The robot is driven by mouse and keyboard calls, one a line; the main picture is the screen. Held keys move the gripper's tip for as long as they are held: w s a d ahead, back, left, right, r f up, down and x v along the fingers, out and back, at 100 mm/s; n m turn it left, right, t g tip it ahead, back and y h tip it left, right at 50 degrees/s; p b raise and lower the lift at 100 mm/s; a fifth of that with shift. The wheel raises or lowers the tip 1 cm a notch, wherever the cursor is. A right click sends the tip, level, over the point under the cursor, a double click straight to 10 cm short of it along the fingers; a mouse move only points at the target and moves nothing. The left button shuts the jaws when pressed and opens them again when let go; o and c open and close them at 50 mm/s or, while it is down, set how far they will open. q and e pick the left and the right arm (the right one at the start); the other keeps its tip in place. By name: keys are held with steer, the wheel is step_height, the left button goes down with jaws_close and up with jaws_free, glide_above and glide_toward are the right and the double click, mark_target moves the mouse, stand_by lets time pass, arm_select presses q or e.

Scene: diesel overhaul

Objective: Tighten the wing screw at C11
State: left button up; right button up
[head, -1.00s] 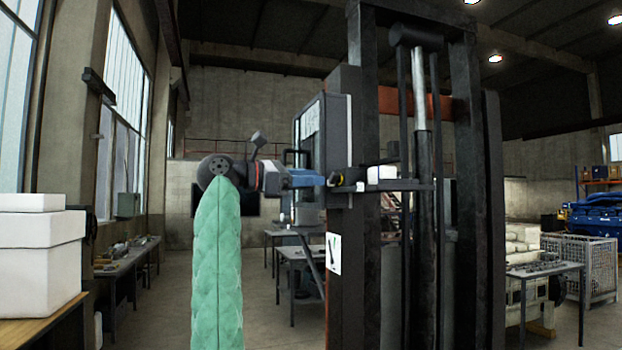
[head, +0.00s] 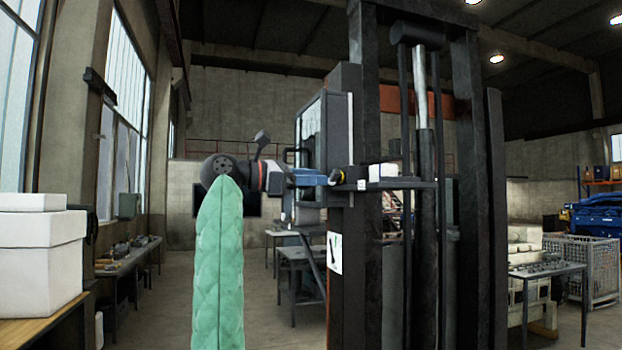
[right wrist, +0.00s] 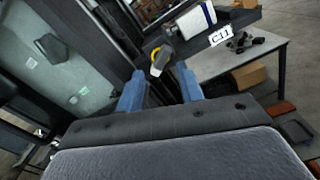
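The yellow and grey wing screw (right wrist: 158,62) shows in the right wrist view, at the dark bracket near the white C11 label (right wrist: 221,36). My right gripper (right wrist: 160,70) has its two blue fingers apart, one on each side of the wing screw. I see no contact, and how deep the screw sits between the tips is hard to tell. In the head view my right gripper (head: 325,178) reaches rightward to the wing screw (head: 340,177), a small yellow spot left of the label (head: 362,185). My left gripper is not in view.
A dark upright mast (head: 366,110) stands close in front, with a horizontal bracket (head: 410,184) on it. A grey panel (head: 311,130) stands just behind my gripper. White boxes (head: 40,245) sit on a table at the left. Workbenches stand farther back.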

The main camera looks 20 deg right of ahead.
steer(key=shift+d, duration=0.2)
steer(key=shift+d, duration=0.25)
steer(key=shift+d+b, duration=0.4)
steer(key=shift+d, duration=1.15)
